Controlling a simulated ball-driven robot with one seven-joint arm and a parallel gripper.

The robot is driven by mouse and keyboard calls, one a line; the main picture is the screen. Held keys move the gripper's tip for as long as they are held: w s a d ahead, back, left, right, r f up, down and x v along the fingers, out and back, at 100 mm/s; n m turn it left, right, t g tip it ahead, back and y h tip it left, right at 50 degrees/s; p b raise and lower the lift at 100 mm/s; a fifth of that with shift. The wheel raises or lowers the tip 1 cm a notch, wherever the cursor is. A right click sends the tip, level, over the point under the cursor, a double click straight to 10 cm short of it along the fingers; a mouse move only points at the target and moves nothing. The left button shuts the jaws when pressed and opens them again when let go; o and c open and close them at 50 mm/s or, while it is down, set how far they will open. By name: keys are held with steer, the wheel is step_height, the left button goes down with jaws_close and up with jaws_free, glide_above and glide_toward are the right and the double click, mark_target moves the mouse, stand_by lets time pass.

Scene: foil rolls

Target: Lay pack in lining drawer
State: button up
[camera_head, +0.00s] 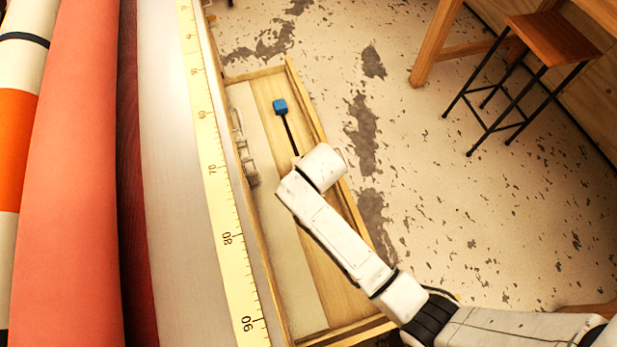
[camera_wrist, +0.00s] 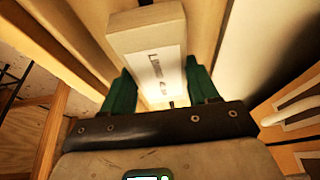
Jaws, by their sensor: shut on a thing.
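My gripper (camera_wrist: 160,88) has its two green fingers on either side of a pale, box-shaped pack (camera_wrist: 146,38) and is shut on it. The pack has a white label with dark print, of which a word like "Lining" can be partly read. In the head view an open wooden drawer (camera_head: 306,108) lies below my arm, long and shallow, with a pale strip along its left inside. My white wrist covers the middle of the drawer there and hides the fingers and pack. I cannot tell whether the pack touches the drawer floor.
A stool (camera_head: 553,40) stands at upper right. The floor between is clear.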

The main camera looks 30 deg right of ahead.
steer(key=shift+f, duration=0.6)
steer(key=shift+f, duration=0.15)
steer(key=o, duration=1.1)
steer(key=p+v, duration=0.2)
steer(key=v, duration=1)
steer(key=shift+r, duration=0.2)
